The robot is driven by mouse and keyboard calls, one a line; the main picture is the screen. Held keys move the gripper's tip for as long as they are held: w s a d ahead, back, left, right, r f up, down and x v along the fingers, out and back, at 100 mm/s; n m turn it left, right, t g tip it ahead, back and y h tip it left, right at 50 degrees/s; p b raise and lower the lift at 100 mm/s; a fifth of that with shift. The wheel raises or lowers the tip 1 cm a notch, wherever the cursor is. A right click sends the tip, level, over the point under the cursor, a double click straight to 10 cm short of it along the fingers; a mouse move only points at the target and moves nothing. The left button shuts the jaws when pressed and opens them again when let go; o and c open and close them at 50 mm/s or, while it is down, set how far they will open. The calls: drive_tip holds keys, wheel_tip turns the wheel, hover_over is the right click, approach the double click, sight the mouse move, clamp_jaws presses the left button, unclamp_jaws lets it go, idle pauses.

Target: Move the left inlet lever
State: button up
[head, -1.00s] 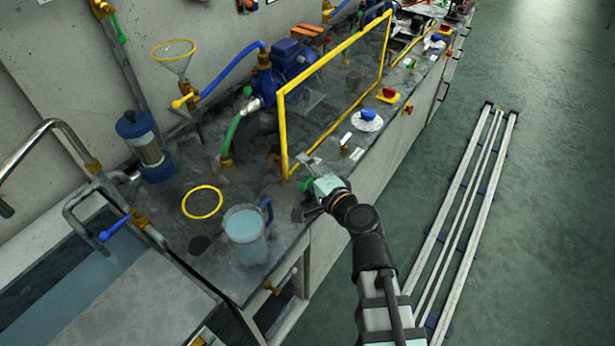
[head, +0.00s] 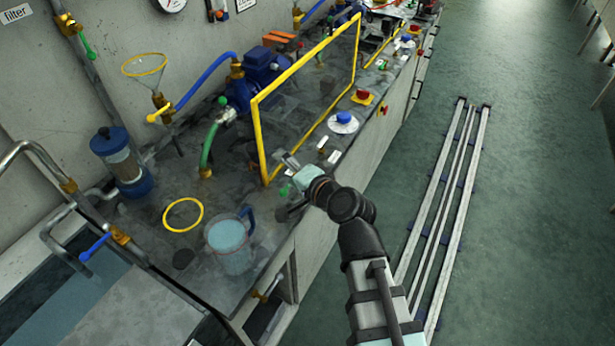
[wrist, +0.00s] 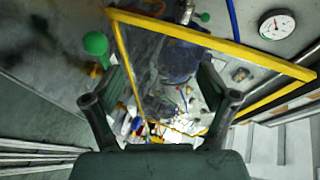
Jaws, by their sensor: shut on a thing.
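A blue-handled lever (head: 95,247) sits on the bent pipe at the left, and a yellow-handled lever (head: 158,114) sits below the funnel. A green-handled lever (head: 88,48) hangs on the wall pipe at the upper left. No label shows which is the left inlet lever. My gripper (head: 290,161) is at the bench's front edge, by the near lower corner of the yellow frame and well right of these levers. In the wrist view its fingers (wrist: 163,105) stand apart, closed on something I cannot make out. A green ball knob (wrist: 95,43) is beside the left finger.
The yellow frame (head: 258,140) stands upright beside my gripper. A jug (head: 230,245) of pale blue liquid, a yellow ring (head: 183,214) and a blue-capped filter (head: 122,160) stand on the bench to the left. The floor (head: 540,180) on the right is open, with rails (head: 445,200).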

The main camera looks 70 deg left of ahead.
drive_tip(key=shift+s+d+r, duration=0.1)
drive_tip(key=shift+d+r, duration=0.05)
drive_tip(key=shift+d, duration=0.15)
drive_tip(key=c, duration=0.4)
drive_tip(key=shift+f, duration=0.2)
drive_tip(key=shift+w+d+b, duration=0.35)
drive_tip(key=shift+w+d, duration=0.35)
drive_tip(key=shift+d, duration=0.25)
drive_tip(key=w+d, duration=0.1)
drive_tip(key=w+d+b, duration=0.1)
drive_tip(key=d, duration=0.1)
drive_tip(key=w+d+b, duration=0.1)
drive_tip(key=d, duration=0.1)
drive_tip(key=shift+r, duration=0.35)
drive_tip(key=b, duration=0.2)
drive_tip(key=d+b, duration=0.1)
drive_tip(key=b, duration=0.1)
drive_tip(key=shift+w+r, duration=0.2)
drive_tip(key=shift+w, duration=0.15)
drive_tip(key=b, duration=0.2)
drive_tip(key=d+b, duration=0.1)
drive_tip(key=b, duration=0.1)
drive_tip(key=shift+w+d+b, duration=0.15)
drive_tip(key=shift+w+b, duration=0.2)
drive_tip(key=shift+b, duration=0.05)
